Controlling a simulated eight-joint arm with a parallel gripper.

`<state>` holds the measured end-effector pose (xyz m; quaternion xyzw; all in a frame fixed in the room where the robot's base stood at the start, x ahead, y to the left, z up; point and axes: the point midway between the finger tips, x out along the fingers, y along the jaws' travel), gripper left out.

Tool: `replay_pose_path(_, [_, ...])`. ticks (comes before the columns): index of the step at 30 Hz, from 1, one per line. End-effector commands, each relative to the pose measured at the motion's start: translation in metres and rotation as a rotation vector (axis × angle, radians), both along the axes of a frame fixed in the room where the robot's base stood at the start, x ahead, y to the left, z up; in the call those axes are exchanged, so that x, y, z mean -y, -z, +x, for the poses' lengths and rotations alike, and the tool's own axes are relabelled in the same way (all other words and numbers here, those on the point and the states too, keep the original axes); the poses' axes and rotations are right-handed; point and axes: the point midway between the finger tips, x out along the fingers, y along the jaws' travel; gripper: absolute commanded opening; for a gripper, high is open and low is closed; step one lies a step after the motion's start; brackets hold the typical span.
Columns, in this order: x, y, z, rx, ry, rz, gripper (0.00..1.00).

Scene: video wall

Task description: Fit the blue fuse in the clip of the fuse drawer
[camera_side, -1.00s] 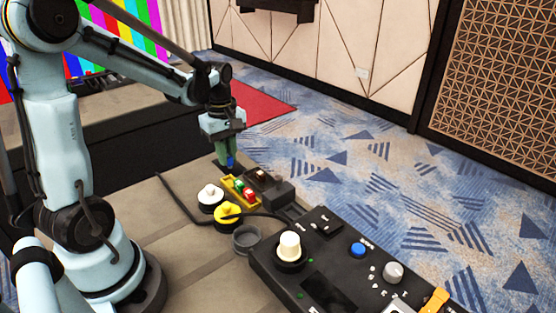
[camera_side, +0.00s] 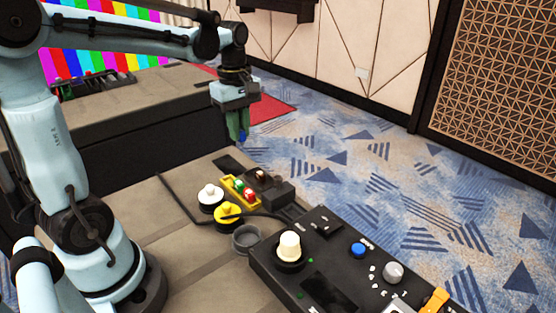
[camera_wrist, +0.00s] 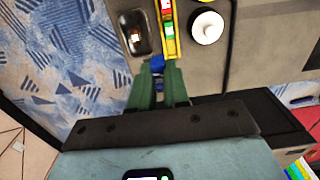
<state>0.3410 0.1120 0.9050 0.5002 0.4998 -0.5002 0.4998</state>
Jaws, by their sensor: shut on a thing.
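My gripper (camera_side: 240,138) has green fingers and is shut on the blue fuse (camera_side: 243,135), held well above the table's far end. In the wrist view the blue fuse (camera_wrist: 157,62) sits between the fingertips (camera_wrist: 158,72), partly hidden by them. The fuse drawer (camera_side: 278,194) is a dark block with an open recess, to the right of the yellow tray. In the wrist view the drawer recess (camera_wrist: 129,23) shows a small copper-and-white part, which looks like the clip (camera_wrist: 136,37). The fuse is apart from it.
A yellow tray (camera_side: 228,184) holds red, green and white fuses beside the drawer. White (camera_side: 210,195) and yellow (camera_side: 228,213) knobs, an empty grey cup (camera_side: 246,238) and a black control panel (camera_side: 262,265) stand nearer. A dark cable crosses the table.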

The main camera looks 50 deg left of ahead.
Motion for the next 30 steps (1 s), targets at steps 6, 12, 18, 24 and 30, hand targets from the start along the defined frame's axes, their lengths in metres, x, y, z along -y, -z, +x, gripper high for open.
replay_pose_path(6, [0.062,0.000,0.022,0.000,0.011,0.000,0.00])
replay_pose_path(12, [0.117,0.000,0.031,0.000,0.008,0.000,0.00])
replay_pose_path(18, [0.156,0.004,0.033,0.000,0.002,0.000,0.00])
replay_pose_path(24, [0.152,0.031,0.033,0.000,-0.002,0.000,0.00])
replay_pose_path(30, [0.152,0.049,0.033,0.000,-0.002,0.000,0.00])
